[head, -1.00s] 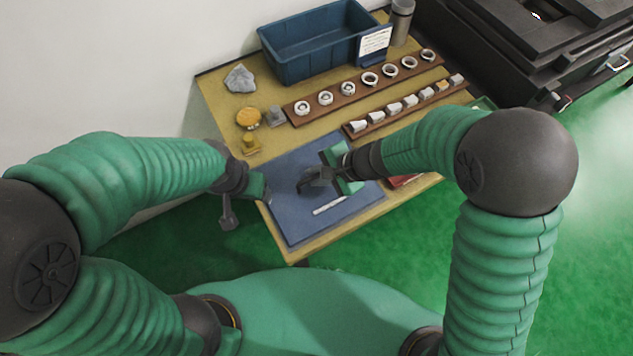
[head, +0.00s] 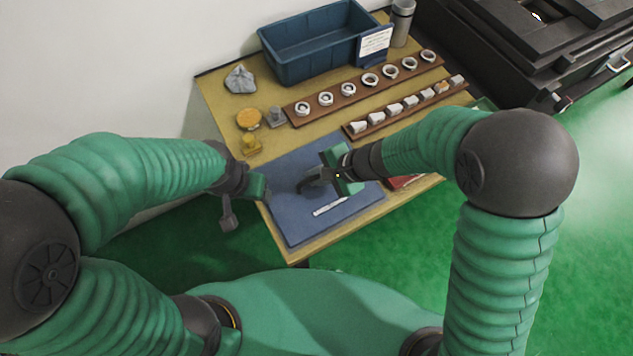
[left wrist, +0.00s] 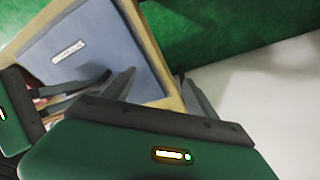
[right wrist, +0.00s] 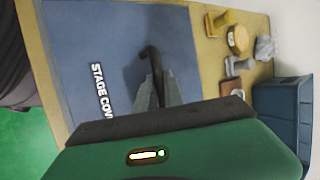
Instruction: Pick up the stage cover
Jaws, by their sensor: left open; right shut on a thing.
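The stage cover (head: 292,212) is a flat blue panel on the near part of the table, with a white label strip. In the right wrist view its bare blue face (right wrist: 85,35) carries the lettering "STAGE COV", partly cut off. A dark bent handle (right wrist: 149,56) stands over the panel. My right gripper (head: 318,178) is shut on this handle; its fingers hide the handle's lower part. Whether the panel is clear of the table I cannot tell. My left gripper (head: 266,188) is open and empty at the panel's left edge.
A blue bin (head: 295,68) stands at the back of the wooden table. Two brown racks (head: 335,106) hold several rings and blocks. A yellow stamp-like piece (head: 250,143), a round orange piece (head: 249,119) and a grey rock-like lump (head: 240,79) are at left. A red item (head: 402,183) lies at right.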

